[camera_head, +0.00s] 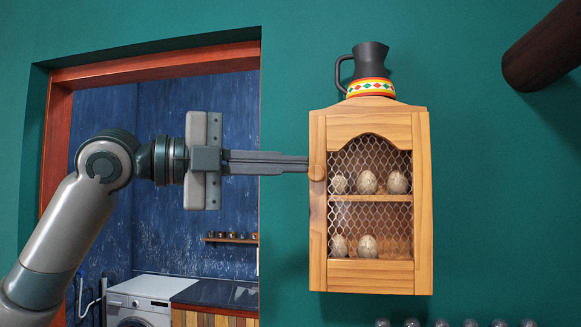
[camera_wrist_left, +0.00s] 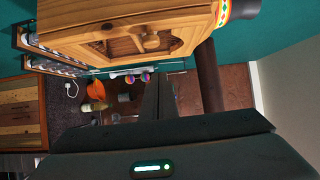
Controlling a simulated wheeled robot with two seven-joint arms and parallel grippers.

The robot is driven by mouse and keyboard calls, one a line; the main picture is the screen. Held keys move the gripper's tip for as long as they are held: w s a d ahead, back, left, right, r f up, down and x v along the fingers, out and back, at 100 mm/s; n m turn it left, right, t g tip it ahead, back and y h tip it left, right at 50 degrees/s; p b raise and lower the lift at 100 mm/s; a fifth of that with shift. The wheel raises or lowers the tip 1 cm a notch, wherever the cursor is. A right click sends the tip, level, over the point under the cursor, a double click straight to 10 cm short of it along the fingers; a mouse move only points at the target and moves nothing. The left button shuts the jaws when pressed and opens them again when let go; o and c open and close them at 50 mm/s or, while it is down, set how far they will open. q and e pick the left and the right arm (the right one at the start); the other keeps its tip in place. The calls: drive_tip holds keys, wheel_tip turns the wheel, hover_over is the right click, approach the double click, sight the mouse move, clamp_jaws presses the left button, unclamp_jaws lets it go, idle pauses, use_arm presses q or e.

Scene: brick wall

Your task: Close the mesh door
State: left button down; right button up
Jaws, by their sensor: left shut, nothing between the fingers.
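The wooden wall cabinet (camera_head: 423,200) hangs on the green wall and has a mesh door (camera_head: 370,265) in front. The door looks shut or nearly so; I cannot tell whether a small gap is left. Its round wooden knob (camera_head: 317,173) is at the left edge, and the knob also shows in the left wrist view (camera_wrist_left: 151,41). My left gripper (camera_head: 306,164) is shut and empty. It points right, with its tips beside the knob and the cabinet's left edge in the head view; I cannot tell whether they touch. My right gripper is out of view.
A dark jug (camera_head: 370,60) with a patterned band stands on the cabinet. Several speckled eggs (camera_head: 367,182) lie behind the mesh. A dark brown cylinder (camera_head: 543,48) sticks out at the upper right. A red-framed opening (camera_head: 150,68) is behind my left arm.

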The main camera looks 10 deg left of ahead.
use_arm(q)
drive_tip(key=s+a+b, duration=0.2)
drive_tip(key=a+b, duration=0.1)
drive_tip(key=a, duration=0.5)
drive_tip(key=shift+s+f, duration=0.1)
drive_tip(key=shift+f, duration=0.1)
idle(0.3)
